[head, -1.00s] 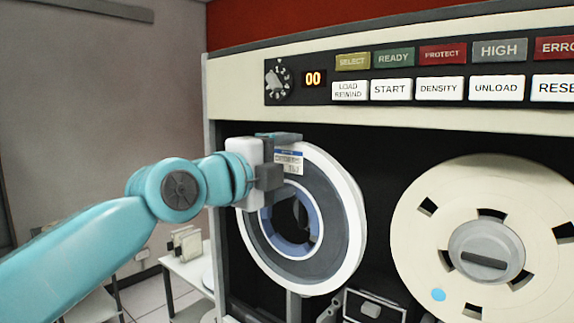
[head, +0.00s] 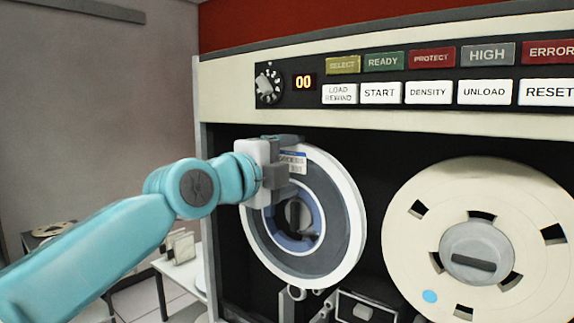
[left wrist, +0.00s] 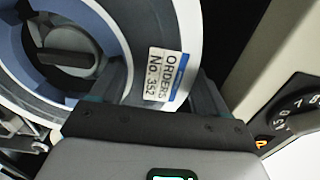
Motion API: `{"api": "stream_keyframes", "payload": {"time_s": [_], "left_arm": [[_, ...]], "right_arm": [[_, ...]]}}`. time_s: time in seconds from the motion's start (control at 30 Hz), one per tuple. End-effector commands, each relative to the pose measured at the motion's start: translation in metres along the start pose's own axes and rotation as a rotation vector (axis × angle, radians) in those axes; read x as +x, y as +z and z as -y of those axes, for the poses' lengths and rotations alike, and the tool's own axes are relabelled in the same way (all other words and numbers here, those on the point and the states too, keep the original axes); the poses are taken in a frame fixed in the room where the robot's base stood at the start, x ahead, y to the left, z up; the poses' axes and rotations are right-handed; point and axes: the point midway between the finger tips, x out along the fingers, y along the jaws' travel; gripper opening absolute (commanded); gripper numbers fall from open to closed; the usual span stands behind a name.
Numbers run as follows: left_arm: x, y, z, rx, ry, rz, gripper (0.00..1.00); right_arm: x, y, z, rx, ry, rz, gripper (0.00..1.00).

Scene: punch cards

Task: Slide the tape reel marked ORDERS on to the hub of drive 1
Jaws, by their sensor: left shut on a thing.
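The ORDERS reel (head: 340,215) is a grey disc with a white rim and a blue inner ring. It stands upright in front of the left bay of the tape drive. My left gripper (head: 284,166) is shut on its upper left rim, by the white ORDERS label (head: 292,162). In the left wrist view the label (left wrist: 162,75) reads ORDERS No. 352, between the fingers (left wrist: 160,98). The drive's grey hub (head: 298,213) shows through the reel's centre hole, also in the wrist view (left wrist: 65,50). I cannot tell how far the hub enters the hole. My right gripper is not in view.
A cream reel (head: 425,235) sits on the right hub (head: 477,253) of the same drive. A button panel (head: 380,92) runs above the bays. A small grey box (head: 362,308) is below. A white side table (head: 178,265) stands at the left.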

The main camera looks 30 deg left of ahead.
Motion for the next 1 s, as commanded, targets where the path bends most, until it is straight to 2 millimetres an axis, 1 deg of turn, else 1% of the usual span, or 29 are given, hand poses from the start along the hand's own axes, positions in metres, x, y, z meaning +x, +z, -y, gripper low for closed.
{"api": "stream_keyframes", "payload": {"time_s": [0.03,1.0], "left_arm": [[0.001,0.001,0.002,0.0,-0.005,0.001,0.0],[0.033,0.001,0.002,-0.001,-0.005,0.001,0.0]], "right_arm": [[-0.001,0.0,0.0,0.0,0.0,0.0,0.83],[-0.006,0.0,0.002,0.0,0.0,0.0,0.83]]}}
